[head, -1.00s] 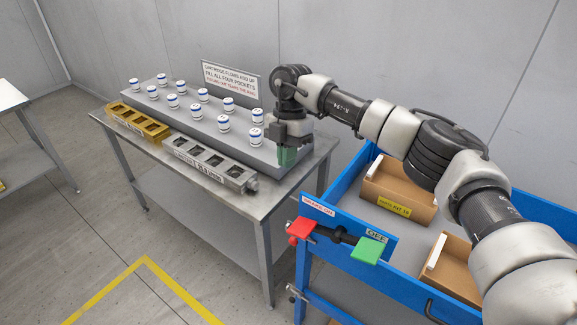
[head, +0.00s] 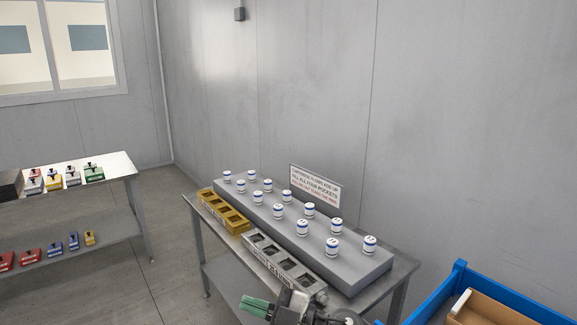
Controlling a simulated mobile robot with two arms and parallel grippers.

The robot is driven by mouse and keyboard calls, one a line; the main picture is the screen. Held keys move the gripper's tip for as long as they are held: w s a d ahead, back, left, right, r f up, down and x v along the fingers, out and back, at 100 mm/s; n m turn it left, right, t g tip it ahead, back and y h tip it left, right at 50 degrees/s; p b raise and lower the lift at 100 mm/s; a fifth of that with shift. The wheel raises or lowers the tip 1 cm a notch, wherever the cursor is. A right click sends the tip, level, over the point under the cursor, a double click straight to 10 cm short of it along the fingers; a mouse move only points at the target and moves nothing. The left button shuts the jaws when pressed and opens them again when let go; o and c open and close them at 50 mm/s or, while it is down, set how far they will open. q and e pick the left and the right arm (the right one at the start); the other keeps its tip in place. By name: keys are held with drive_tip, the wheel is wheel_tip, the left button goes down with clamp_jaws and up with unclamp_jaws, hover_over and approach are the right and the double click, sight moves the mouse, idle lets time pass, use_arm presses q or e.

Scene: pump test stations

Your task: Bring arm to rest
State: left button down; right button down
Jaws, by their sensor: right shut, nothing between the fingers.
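My right gripper (head: 258,306) shows at the bottom edge of the head view, with green fingertips pointing left. It is shut and empty, in front of the near end of the metal table (head: 230,283). Most of my right arm is out of the frame. My left gripper is not in view.
On the metal table are a grey block (head: 345,279) bearing several white-and-blue cartridges, a yellow pocketed block (head: 231,216) and a grey pocketed block (head: 284,263). A blue cart (head: 509,295) with a cardboard box stands at lower right. A shelf table (head: 125,167) with coloured items stands left.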

drive_tip(key=s+d+f+m+t+h, duration=0.1)
drive_tip(key=d+f+m+t+h, duration=0.45)
drive_tip(key=d+m+h, duration=0.35)
drive_tip(key=s+d+f+m+t+h, duration=0.2)
drive_tip(key=d+f+m+t+h, duration=0.2)
drive_tip(key=d+m+t+h, duration=0.5)
drive_tip(key=s+d+f+m+g+h, duration=0.1)
drive_tip(key=s+d+f+g, duration=0.3)
drive_tip(key=s, duration=0.4)
drive_tip(key=s+d+f+m+g, duration=0.1)
drive_tip(key=s+d+f+g, duration=0.1)
drive_tip(key=s+f+g, duration=0.35)
drive_tip(key=s+d+f+m+g+h, duration=0.1)
drive_tip(key=s+d+f+m+g, duration=0.15)
drive_tip(key=s+g, duration=0.55)
drive_tip(key=s+f+n, duration=0.1)
drive_tip(key=s+f, duration=0.2)
drive_tip(key=f, duration=2.3)
drive_tip(key=s+d+f, duration=0.3)
drive_tip(key=s+f, duration=1.2)
drive_tip(key=shift+s+d+g, duration=0.15)
drive_tip(key=shift+s+g, duration=0.15)
drive_tip(key=shift+s, duration=0.1)
